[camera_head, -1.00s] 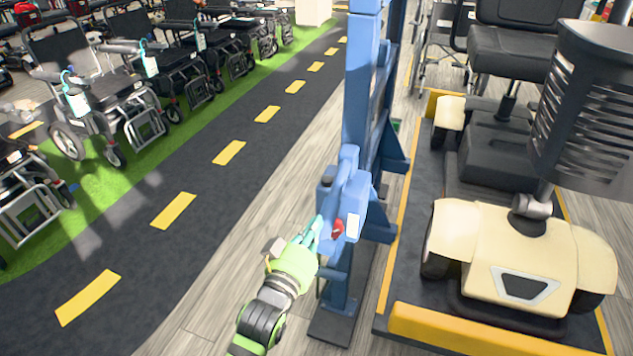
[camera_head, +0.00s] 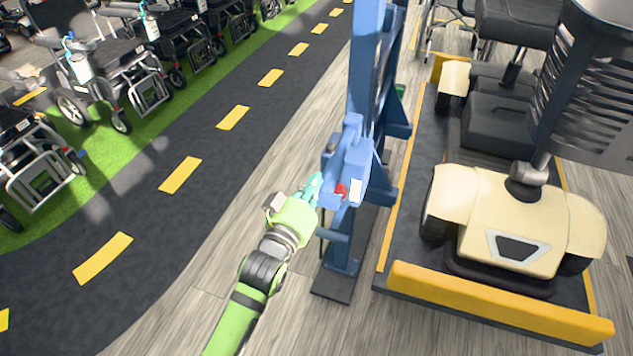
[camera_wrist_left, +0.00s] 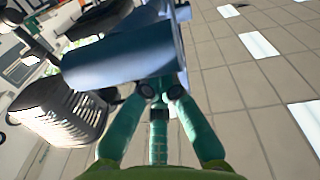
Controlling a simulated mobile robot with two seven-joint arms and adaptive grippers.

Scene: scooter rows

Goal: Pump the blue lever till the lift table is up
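The blue lift post (camera_head: 367,70) stands upright in the middle of the head view, with a blue pump unit (camera_head: 350,165) and a red knob (camera_head: 341,191) on it. Which part is the lever, I cannot tell for sure. My left gripper (camera_head: 315,184), with teal fingers, is at the left side of this unit. In the left wrist view, the fingers converge on a blue part (camera_wrist_left: 120,58) that hides their tips. The lift table (camera_head: 500,318) lies low right of the post, its front edge yellow, bearing a cream scooter (camera_head: 470,240). My right gripper is out of view.
Wheelchairs (camera_head: 110,70) stand in a row on a green strip at the upper left. A dark lane with yellow dashes (camera_head: 181,175) runs between them and the lift. The wooden floor (camera_head: 240,215) left of the post is clear except for my arm.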

